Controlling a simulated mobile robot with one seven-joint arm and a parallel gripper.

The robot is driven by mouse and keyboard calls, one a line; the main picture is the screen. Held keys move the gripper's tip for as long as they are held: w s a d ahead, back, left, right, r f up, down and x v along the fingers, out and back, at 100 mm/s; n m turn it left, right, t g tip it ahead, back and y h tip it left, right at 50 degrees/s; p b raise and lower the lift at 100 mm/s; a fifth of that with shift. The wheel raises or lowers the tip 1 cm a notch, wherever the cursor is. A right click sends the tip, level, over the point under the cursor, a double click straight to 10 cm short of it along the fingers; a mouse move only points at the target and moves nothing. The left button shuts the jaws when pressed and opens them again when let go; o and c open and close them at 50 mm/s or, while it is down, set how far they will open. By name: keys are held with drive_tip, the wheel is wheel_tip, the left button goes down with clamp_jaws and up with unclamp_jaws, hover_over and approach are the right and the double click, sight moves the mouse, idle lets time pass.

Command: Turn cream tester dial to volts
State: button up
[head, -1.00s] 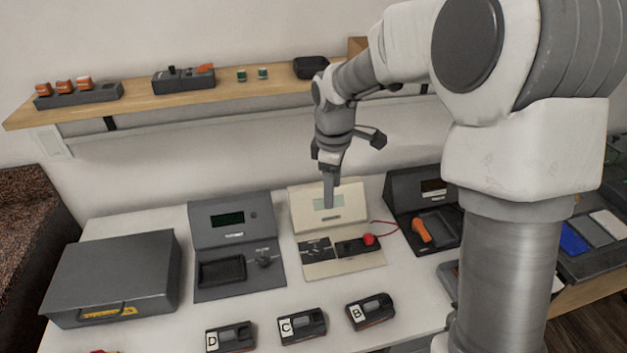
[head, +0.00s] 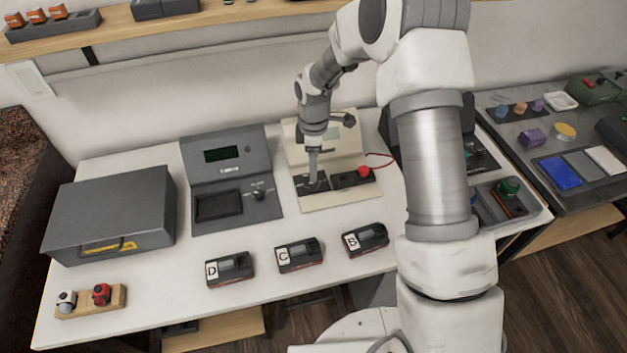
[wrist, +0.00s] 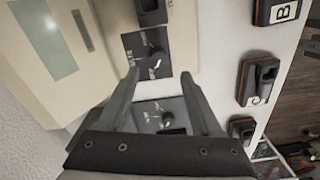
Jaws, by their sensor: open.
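The cream tester (head: 337,196) stands on the white bench, with a pale screen on its upright part and a dark dial panel at the lower left. Its black dial (wrist: 156,60) shows in the wrist view, between and just beyond my fingertips. The markings are too blurred to read. My gripper (wrist: 161,74) is open and empty, with one finger on either side of the dial; I cannot tell if either touches it. In the head view my gripper (head: 313,185) points down at the dial panel and hides the dial.
A grey tester (head: 225,150) with its own dial (head: 258,194) stands just left. A red part (head: 364,172) sits at the cream tester's right. Modules labelled D (head: 230,270), C (head: 299,255) and B (head: 365,240) lie in front. A grey case (head: 110,215) is farther left.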

sight(314, 186)
wheel_tip(314, 186, down, 7)
drive_tip(key=shift+r, duration=0.15)
clamp_jaws()
idle(0.5)
